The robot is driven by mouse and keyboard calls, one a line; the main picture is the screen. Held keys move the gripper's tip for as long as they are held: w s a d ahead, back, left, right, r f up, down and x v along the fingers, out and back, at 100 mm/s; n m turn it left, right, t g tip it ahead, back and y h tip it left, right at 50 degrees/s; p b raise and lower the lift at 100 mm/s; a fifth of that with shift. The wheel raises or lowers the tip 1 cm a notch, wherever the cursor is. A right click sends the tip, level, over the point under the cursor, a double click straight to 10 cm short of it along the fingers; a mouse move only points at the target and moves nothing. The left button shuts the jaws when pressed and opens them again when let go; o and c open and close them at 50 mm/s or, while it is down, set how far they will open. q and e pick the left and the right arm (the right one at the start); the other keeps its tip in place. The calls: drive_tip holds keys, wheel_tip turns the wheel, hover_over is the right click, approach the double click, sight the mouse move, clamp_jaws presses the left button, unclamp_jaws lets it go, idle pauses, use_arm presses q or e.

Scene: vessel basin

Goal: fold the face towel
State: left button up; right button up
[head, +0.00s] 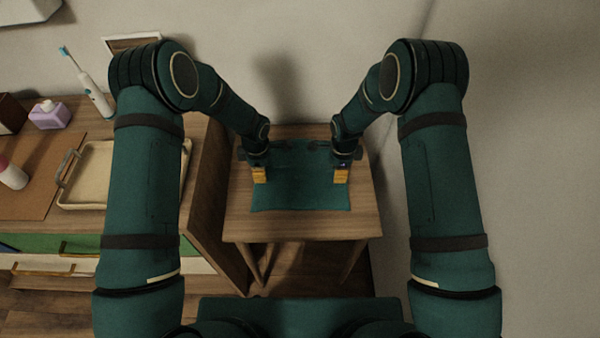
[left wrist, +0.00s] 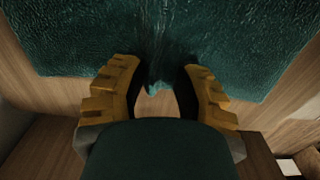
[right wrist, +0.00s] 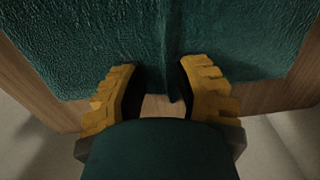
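The teal face towel (head: 300,197) lies on a small wooden table, its front part flat and its back part between my grippers. My left gripper (head: 259,172) is at the towel's left side in the head view. In the left wrist view, the towel (left wrist: 240,40) is gathered into a ridge between the yellow fingers, which lean in on it. My right gripper (head: 341,172) is at the towel's right side. The right wrist view shows the towel (right wrist: 80,50) in a narrow fold between its fingers. The very fingertips are hard to see against the dark cloth.
The small table (head: 235,222) has bare wood around the towel. A wall stands behind and to the right.

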use_arm(q)
drive_tip(key=shift+f, duration=0.15)
clamp_jaws()
use_arm(e)
drive_tip(key=shift+f, duration=0.2)
clamp_jaws()
use_arm(q)
drive_tip(key=shift+s, duration=0.1)
use_arm(e)
drive_tip(key=shift+s, duration=0.1)
use_arm(q)
drive_tip(key=shift+f, duration=0.1)
